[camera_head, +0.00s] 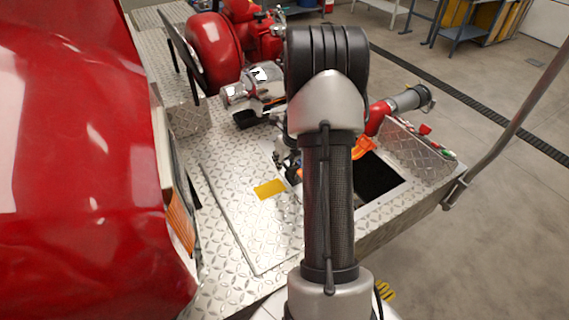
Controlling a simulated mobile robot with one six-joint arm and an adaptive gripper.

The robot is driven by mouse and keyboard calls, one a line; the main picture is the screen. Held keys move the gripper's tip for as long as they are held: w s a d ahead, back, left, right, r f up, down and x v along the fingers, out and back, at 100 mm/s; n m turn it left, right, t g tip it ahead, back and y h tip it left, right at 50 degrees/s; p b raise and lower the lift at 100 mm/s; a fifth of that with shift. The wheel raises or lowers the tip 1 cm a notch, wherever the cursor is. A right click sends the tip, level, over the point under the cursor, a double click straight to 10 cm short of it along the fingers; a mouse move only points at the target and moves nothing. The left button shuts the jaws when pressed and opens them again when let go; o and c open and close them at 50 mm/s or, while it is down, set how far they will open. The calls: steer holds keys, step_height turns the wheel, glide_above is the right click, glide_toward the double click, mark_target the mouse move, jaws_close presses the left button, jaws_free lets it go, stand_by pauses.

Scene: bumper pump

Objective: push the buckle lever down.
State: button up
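I cannot clearly pick out the buckle lever. An orange part (364,148) shows just right of my arm, beside a dark square opening in the metal deck (235,215); I cannot tell whether it belongs to the buckle. My arm stands upright in the middle of the view and hides much of this area. Small dark parts left of the arm, above the deck, seem to be my gripper (287,158). Its fingers are too small and too hidden to tell whether they are open or touching anything.
A large red curved body (75,160) fills the left side. Red pump parts (215,50) stand at the back. A red and grey hose fitting (400,103) is at the right. A yellow label (269,189) lies on the deck. A metal rail (510,130) rises at the right.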

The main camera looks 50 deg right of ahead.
steer(key=shift+w+f, duration=0.1)
steer(key=shift+f, duration=0.1)
steer(key=shift+c, duration=0.6)
jaws_close()
